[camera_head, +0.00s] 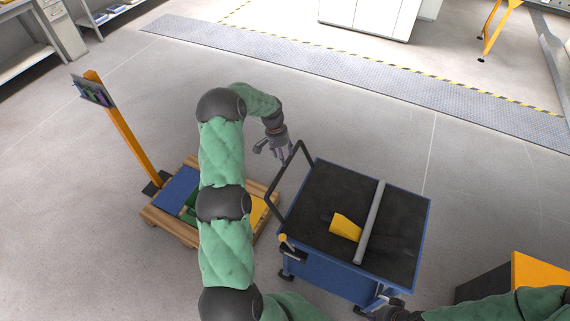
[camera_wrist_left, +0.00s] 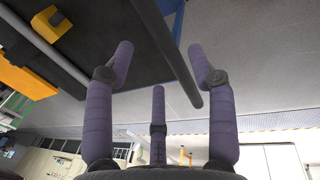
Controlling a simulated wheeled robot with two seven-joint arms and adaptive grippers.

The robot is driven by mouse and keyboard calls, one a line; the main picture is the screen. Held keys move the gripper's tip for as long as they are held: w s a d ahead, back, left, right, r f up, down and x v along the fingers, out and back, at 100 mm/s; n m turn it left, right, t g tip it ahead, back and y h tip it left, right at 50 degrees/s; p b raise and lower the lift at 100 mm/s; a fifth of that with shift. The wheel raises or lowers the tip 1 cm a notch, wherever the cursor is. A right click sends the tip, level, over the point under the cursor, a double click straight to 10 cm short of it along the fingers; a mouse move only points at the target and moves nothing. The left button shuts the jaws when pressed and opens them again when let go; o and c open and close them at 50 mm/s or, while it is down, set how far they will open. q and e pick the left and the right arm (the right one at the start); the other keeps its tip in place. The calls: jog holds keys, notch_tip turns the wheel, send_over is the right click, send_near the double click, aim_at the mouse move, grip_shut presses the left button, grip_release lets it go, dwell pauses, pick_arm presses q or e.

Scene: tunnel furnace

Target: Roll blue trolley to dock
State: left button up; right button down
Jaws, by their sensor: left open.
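The blue trolley (camera_head: 400,205) stands right of centre in the head view. It has a black top and a dark tubular push handle (camera_head: 304,153) on its left side. My left gripper (camera_head: 273,152) is open beside the far end of that handle. In the left wrist view, the handle bar (camera_wrist_left: 178,70) crosses between the spread fingers of my left gripper (camera_wrist_left: 160,52), which do not close on it. My right arm comes in at the bottom right, and my right gripper (camera_head: 388,310) is near the trolley's near right corner; its fingers are unclear. No dock is identifiable.
A yellow piece (camera_head: 346,227) and a grey bar (camera_head: 370,222) lie on the trolley's top. A wooden pallet (camera_head: 160,222) with an orange post (camera_head: 122,133) stands left. An orange-topped black box (camera_head: 540,268) is right. Open floor stretches to a striped metal strip (camera_head: 350,72).

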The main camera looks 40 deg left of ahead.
pick_arm(q)
jog(key=shift+w+d+f, duration=0.1)
jog(key=shift+d+f, duration=0.1)
jog(key=shift+f, duration=0.7)
jog(key=shift+s+d+f, duration=0.1)
jog(key=shift+d+f, duration=0.05)
jog(key=shift+f, duration=0.7)
jog(key=shift+w+d+f, duration=0.1)
jog(key=shift+d+f, duration=0.1)
jog(key=shift+f, duration=0.7)
jog(key=shift+c, duration=0.2)
grip_shut()
